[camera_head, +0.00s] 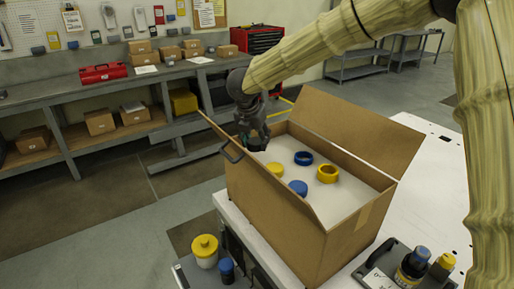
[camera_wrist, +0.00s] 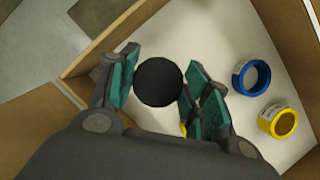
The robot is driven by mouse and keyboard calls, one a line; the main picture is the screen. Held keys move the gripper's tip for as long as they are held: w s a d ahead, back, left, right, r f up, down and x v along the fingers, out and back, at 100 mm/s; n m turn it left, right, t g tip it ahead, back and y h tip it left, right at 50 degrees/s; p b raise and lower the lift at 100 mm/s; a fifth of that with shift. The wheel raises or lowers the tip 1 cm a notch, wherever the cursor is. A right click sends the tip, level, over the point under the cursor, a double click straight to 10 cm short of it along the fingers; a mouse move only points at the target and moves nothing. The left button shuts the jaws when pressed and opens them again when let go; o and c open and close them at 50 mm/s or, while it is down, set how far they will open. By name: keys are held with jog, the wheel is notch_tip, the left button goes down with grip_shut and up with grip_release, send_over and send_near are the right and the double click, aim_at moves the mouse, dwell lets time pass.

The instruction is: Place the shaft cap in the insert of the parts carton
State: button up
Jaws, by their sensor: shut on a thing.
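The parts carton (camera_head: 270,207) stands open on a white surface, its flaps up, with a white insert (camera_head: 330,212) inside. My gripper (camera_head: 254,143) is over the carton's far left corner. In the wrist view, my gripper (camera_wrist: 160,86) is shut on a round black piece, apparently the shaft cap (camera_wrist: 158,82), seen end-on between the teal finger pads. The white insert (camera_wrist: 222,42) shows beyond it. The cap's lower end is hidden, and I cannot tell its height above the insert.
The insert holds a blue ring (camera_head: 303,158), a yellow ring (camera_head: 328,173), a yellow piece (camera_head: 275,169) and a blue piece (camera_head: 298,187). The raised right flap (camera_head: 365,125) and left wall flank the opening. A yellow-lidded jar (camera_head: 205,251) and a tray (camera_head: 380,279) stand outside.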

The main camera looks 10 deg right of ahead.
aim_at(254, 144)
jog(key=shift+s+f+p, duration=0.15)
jog(key=shift+f+p, duration=0.2)
jog(key=shift+f, duration=0.3)
notch_tip(254, 144, down, 2)
jog(key=shift+f+p, duration=0.25)
jog(key=shift+p, duration=0.1)
jog(key=o, duration=0.8)
jog(key=shift+f, duration=0.1)
jog(key=shift+o, duration=0.2)
jog(key=b+v, duration=0.3)
jog(key=v, duration=0.9)
jog(key=shift+b, duration=0.4)
